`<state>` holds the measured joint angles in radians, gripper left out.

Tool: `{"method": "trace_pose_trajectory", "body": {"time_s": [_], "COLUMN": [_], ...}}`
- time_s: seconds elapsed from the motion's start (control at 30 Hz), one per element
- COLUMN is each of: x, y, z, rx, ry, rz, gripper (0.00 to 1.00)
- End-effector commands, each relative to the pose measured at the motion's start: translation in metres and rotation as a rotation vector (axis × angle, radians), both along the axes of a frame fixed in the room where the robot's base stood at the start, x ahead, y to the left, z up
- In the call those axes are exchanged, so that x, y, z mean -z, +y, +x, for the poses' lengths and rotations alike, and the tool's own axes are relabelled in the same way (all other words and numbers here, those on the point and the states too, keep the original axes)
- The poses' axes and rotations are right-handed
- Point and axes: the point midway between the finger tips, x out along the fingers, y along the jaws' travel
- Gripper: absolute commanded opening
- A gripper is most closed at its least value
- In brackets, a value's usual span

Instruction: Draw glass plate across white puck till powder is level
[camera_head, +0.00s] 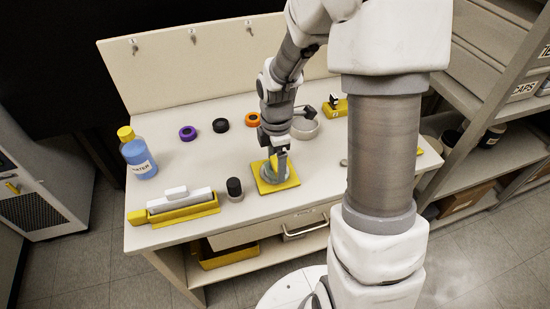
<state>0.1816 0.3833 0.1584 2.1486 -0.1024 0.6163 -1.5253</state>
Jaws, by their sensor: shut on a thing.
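My gripper (279,174) points down over a yellow square holder (289,184) near the front middle of the bench. It is shut on a thin piece that hardly shows, apparently the glass plate. A pale round piece (266,178), apparently the white puck, sits in the holder, partly hidden by my fingers. The powder and its level cannot be made out at this size. Whether the plate touches the puck cannot be told.
A yellow tray (180,216) with a white block and a black-capped jar (234,188) stand left. Bare bench lies between.

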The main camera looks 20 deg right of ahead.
Motion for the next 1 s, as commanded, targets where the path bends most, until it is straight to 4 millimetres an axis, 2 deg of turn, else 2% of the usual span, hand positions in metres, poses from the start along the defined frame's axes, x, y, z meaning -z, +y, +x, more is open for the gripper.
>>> {"method": "trace_pose_trajectory", "body": {"time_s": [0.43,1.0], "x": [0.000,0.000], "y": [0.000,0.000], "z": [0.000,0.022], "rx": [0.000,-0.001], "ry": [0.000,0.000], "rz": [0.000,0.000], "gripper": [0.00,0.00]}}
